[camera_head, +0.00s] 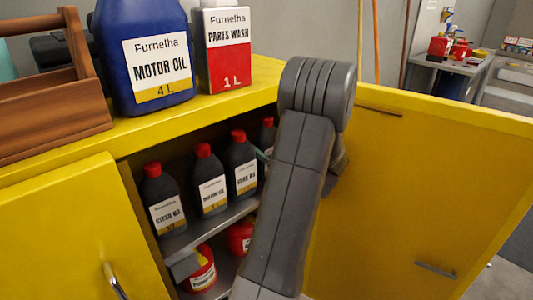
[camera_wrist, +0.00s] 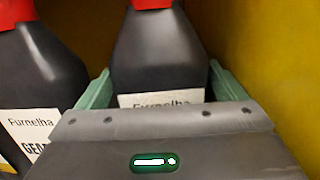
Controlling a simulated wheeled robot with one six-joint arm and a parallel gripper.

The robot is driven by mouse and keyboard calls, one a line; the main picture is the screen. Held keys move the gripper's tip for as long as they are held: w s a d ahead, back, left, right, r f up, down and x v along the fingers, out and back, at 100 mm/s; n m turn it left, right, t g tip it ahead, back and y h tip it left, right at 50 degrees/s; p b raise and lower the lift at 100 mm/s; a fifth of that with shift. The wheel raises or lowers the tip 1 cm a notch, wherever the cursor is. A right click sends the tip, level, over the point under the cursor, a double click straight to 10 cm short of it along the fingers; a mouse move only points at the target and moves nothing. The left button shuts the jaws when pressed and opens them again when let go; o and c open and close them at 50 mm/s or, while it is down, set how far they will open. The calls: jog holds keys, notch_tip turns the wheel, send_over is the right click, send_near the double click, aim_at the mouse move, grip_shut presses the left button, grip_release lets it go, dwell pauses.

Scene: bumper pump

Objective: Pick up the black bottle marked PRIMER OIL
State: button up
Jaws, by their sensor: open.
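A black bottle with a red cap (camera_wrist: 158,55) stands upright between the two green fingers of my gripper (camera_wrist: 160,85) in the wrist view. The fingers are open, one on each side of it; I cannot tell if either touches it. Its label shows "Furnelha", and the lower lines are hidden behind my gripper body, so PRIMER OIL cannot be read. In the head view this bottle (camera_head: 268,132) is the rightmost on the cabinet shelf, mostly hidden by my arm. A green fingertip of my gripper (camera_head: 261,155) shows beside it.
A gear oil bottle (camera_wrist: 40,75) stands close on the left. Further left are a motor oil bottle (camera_head: 210,180) and another black bottle (camera_head: 163,200). The yellow cabinet door (camera_head: 420,190) is open on the right. Red containers (camera_head: 200,272) sit on the lower shelf.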

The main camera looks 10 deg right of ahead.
jog(key=shift+w+a+r, duration=0.1)
jog(key=shift+w+a, duration=0.2)
jog(key=shift+w, duration=0.2)
jog(key=c, duration=1.4)
jog(key=shift+o, duration=0.2)
jog(key=shift+r, duration=0.1)
